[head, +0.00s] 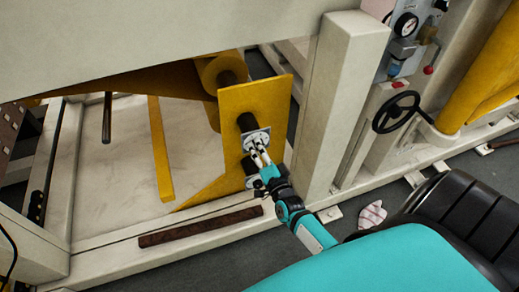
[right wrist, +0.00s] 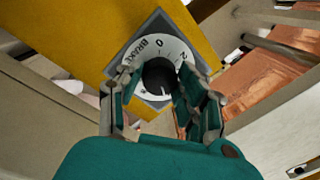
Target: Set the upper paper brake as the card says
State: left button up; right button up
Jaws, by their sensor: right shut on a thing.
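The upper paper brake is a round white dial (right wrist: 160,44) on a grey square plate, with the word BRAKE, a 0 and a 2 readable. Its black knob (right wrist: 158,73) sits in the middle. My right gripper (right wrist: 157,92) is shut on this knob, one finger on each side. In the head view the right gripper (head: 260,150) reaches the upper dial (head: 256,136) on a yellow plate (head: 268,97). A second dial (head: 249,168) lies just below, partly hidden by the gripper. The knob's pointer is not clear. I cannot make out a card. My left gripper is not in view.
A pale machine post (head: 345,95) stands close right of my right arm. A black handwheel (head: 396,112) and a gauge (head: 405,25) are farther right. A dark brown bar (head: 200,226) lies along the frame's base, and a pale crumpled thing (head: 371,215) lies on the floor.

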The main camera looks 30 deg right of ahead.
jog(key=o, duration=1.1)
jog(key=shift+o, duration=0.2)
jog(key=v, duration=1.2)
jog(key=shift+f, duration=0.1)
